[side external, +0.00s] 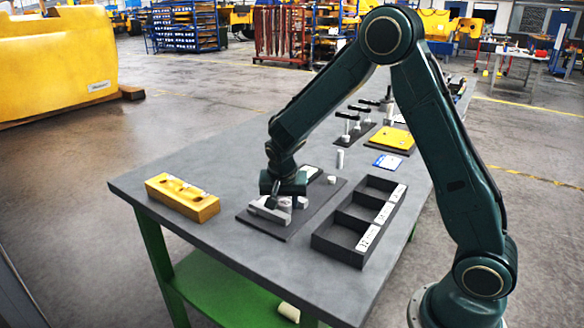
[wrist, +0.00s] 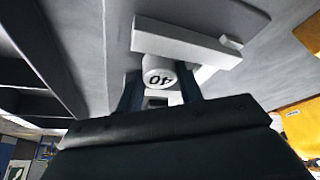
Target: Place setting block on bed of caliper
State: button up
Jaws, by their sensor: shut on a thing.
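The setting block (wrist: 158,72) is a pale round piece marked "40", seen in the wrist view between my two fingers. My gripper (wrist: 160,90) is shut on it. The caliper (wrist: 185,40) is a light grey bar piece just beyond the block; whether they touch I cannot tell. In the side view, my gripper (side external: 284,197) is low over the dark mat, right at the grey caliper (side external: 268,211). There my gripper partly hides the caliper, and I cannot clearly make out the block.
A black tray (side external: 338,252) with three labelled compartments stands right of the mat (side external: 250,222). A yellow casting (side external: 182,197) lies to the left. Bare table lies in front.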

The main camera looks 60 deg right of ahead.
jog(key=shift+f, duration=0.1)
jog(key=o, duration=0.9)
jog(key=v, duration=1.2)
jog(key=shift+s, duration=0.1)
